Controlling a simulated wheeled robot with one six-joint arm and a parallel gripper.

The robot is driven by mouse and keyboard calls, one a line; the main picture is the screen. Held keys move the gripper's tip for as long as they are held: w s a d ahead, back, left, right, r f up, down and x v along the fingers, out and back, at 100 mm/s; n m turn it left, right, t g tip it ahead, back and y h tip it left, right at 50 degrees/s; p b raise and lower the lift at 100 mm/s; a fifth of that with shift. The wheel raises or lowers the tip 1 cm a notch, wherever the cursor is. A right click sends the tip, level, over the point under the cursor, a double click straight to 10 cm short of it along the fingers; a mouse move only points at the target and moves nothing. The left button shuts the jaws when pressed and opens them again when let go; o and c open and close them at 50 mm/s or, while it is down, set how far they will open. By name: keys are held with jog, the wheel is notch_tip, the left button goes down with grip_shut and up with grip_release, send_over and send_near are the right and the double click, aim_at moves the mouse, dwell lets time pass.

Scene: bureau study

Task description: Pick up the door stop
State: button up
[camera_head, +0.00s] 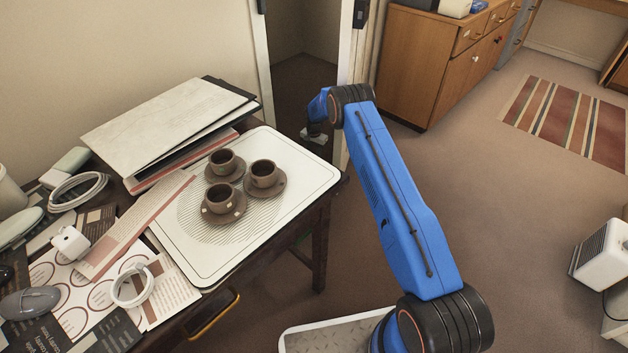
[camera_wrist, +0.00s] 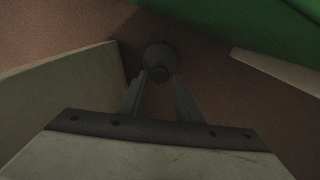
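A dark grey, rounded knob-like thing, which looks like the door stop (camera_wrist: 160,57), is in the upper middle of the wrist view, against the brown floor. My gripper (camera_wrist: 159,79) has its two fingers apart, one on each side of the knob's near end. The knob is at the fingertips; I cannot tell whether they touch it. In the head view my gripper (camera_head: 314,134) is low by the doorway, beyond the desk's right corner, partly hidden by my blue arm. The door stop cannot be made out there.
The desk (camera_head: 318,215) is left of my arm, with a white tray (camera_head: 300,160) holding several brown cups and saucers. A wooden cabinet (camera_head: 415,65) stands right of the doorway. Pale panels and a green surface (camera_wrist: 235,25) are close around my gripper.

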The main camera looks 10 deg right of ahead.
jog(key=shift+f, duration=4.05)
grip_shut()
jog(key=shift+w+r, duration=0.1)
